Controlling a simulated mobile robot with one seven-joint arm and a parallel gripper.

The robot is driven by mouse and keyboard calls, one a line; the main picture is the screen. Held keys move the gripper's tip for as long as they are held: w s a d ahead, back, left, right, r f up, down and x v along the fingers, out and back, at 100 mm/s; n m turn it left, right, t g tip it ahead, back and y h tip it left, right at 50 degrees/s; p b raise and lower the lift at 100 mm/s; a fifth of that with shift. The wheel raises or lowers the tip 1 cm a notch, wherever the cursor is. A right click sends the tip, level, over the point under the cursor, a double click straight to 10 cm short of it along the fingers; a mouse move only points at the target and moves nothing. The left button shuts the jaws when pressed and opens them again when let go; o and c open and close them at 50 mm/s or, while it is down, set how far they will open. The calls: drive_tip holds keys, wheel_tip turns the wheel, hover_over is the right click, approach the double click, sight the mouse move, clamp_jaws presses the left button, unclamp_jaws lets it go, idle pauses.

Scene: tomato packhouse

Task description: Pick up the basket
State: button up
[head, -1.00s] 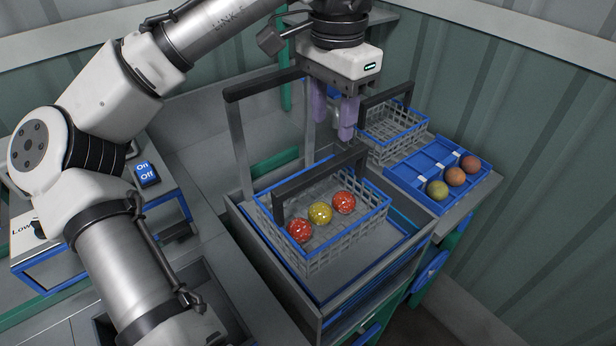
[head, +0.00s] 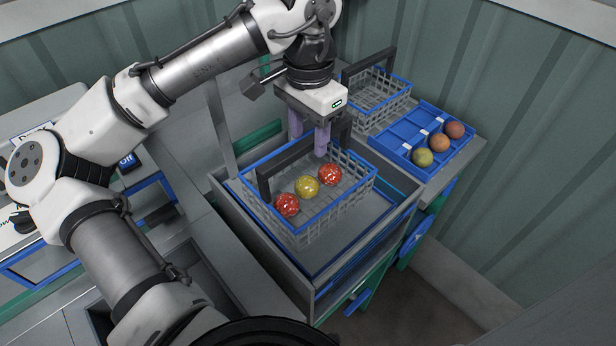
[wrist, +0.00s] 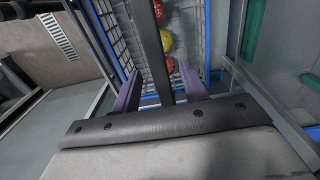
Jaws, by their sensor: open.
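A grey mesh basket with a blue rim (head: 301,229) and a dark raised handle (head: 290,160) sits on the grey drawer-like stand. It holds two red tomatoes and one yellow tomato (head: 307,187) in a row. My gripper (head: 309,146) is open, with its purple fingers pointing down by the far part of the handle. In the wrist view the handle (wrist: 152,45) runs between the two fingers (wrist: 160,92), with gaps on both sides. The gripper partly hides the handle's far end in the head view.
A second, empty mesh basket (head: 385,105) with a dark handle stands behind. To its right, a blue tray (head: 392,148) holds a green and two orange-red tomatoes. A grey upright post (head: 222,130) rises left of the near basket. A ribbed wall bounds the right.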

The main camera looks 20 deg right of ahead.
drive_tip(key=shift+f, duration=1.8)
clamp_jaws()
